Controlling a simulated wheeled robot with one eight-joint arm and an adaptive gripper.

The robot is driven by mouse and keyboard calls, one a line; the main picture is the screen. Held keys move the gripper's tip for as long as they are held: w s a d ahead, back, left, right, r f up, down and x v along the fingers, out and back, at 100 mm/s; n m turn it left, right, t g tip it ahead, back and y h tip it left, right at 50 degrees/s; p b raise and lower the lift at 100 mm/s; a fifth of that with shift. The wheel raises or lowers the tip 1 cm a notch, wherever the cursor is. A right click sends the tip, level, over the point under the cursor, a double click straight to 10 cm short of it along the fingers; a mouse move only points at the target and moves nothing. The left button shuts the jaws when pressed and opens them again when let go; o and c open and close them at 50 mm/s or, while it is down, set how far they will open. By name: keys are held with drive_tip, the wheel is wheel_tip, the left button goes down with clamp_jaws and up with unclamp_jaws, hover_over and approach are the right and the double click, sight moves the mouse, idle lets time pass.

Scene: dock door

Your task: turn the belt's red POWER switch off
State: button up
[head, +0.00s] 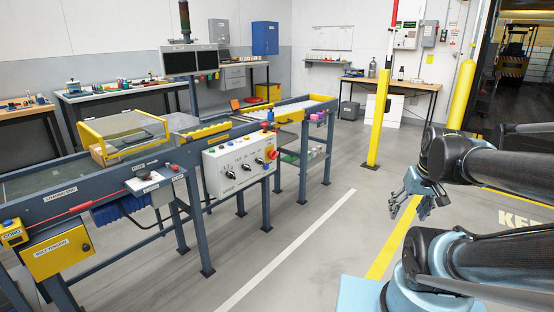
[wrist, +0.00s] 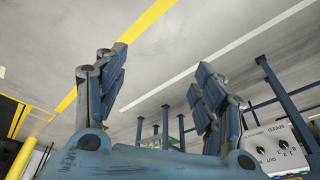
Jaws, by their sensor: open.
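The belt (head: 60,178) runs along the left of the head view. A white control panel (head: 238,162) on its side carries black knobs and a red mushroom button on a yellow plate (head: 271,154).
A red cord (head: 70,211) runs along the near rail from a yellow box (head: 12,233). A yellow post (head: 379,118) stands behind my gripper. The floor between panel and gripper is clear, with a white line (head: 290,246). A workbench (head: 402,83) stands at the back.

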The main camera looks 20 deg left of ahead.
drive_tip(key=w+a+r+n+t+y, duration=0.1)
drive_tip(key=w+a+r+n+y, duration=0.1)
drive_tip(key=w+a, duration=0.4)
drive_tip(key=w+a+r+n+t+y, duration=0.1)
drive_tip(key=w+a+r+n, duration=0.2)
drive_tip(key=w, duration=0.5)
drive_tip(key=n+t+y, duration=0.3)
drive_tip(key=n+y, duration=0.5)
drive_tip(key=n, duration=0.3)
hover_over(276, 156)
drive_tip(key=s+d, duration=0.9)
drive_tip(key=d, duration=0.4)
wheel_tip(276, 156, down, 12)
drive_tip(key=x, duration=1.7)
drive_tip(key=shift+w+d+r, duration=0.1)
drive_tip(key=shift+w+r, duration=0.05)
drive_tip(key=shift+w, duration=0.15)
drive_tip(key=c, duration=1.1)
